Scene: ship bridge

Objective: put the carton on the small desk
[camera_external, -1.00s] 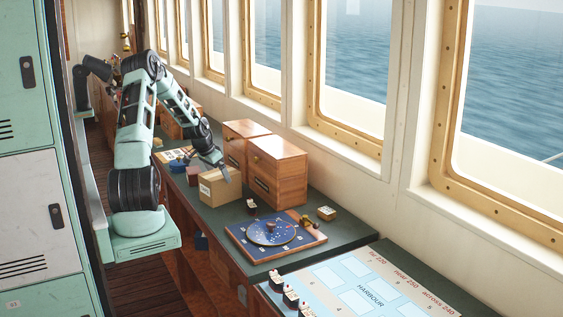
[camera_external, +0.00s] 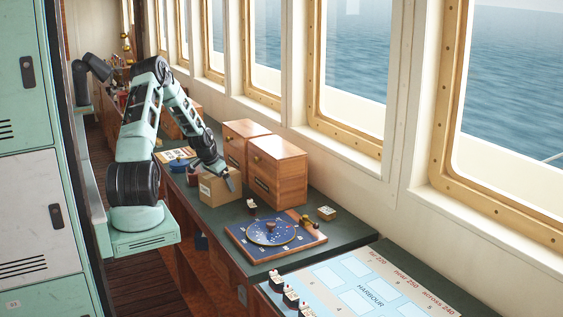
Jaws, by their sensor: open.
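The carton (camera_external: 214,191) is a small tan cardboard box with a pale label on its left face. It stands upright on a long green-topped counter (camera_external: 330,222). My gripper (camera_external: 229,183) is open and reaches down at the carton's top and right side, covering part of it. I cannot tell whether the fingers touch the carton or only overlap it in view. I cannot tell which surface is the small desk.
Two wooden drawer cabinets (camera_external: 277,170) (camera_external: 240,139) stand right behind the carton, against the window wall. A blue round chart on a board (camera_external: 271,232) lies in front. A harbour panel (camera_external: 365,289) fills the near end. A dark floor aisle (camera_external: 150,285) runs left.

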